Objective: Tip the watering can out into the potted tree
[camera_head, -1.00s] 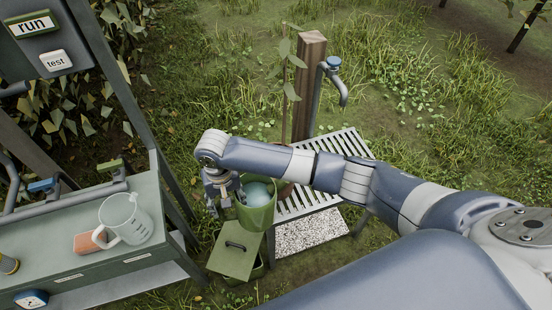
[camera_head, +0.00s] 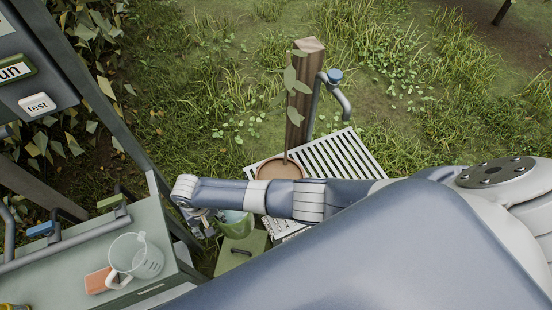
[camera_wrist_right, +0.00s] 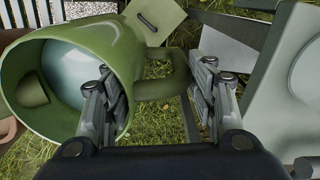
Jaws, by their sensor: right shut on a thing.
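The green watering can (camera_head: 238,230) hangs in my right gripper (camera_head: 203,226), with pale bluish water visible inside. In the right wrist view the can (camera_wrist_right: 118,62) fills the left side, and its handle (camera_wrist_right: 160,88) is between the fingers of the gripper (camera_wrist_right: 160,95). The potted tree stands behind my right forearm: its thin leafy stem (camera_head: 287,115) rises from a terracotta pot (camera_head: 279,170) whose lower part the forearm hides. The can is apart from the pot, to its left and nearer to me. My left gripper is out of view.
A slatted metal rack (camera_head: 340,155) stands beside the pot, with a wooden post (camera_head: 299,100) and tap (camera_head: 335,78) behind. A green lidded box (camera_head: 241,252) is below the can. A workbench (camera_head: 70,285) with a clear jug (camera_head: 137,258) is at left.

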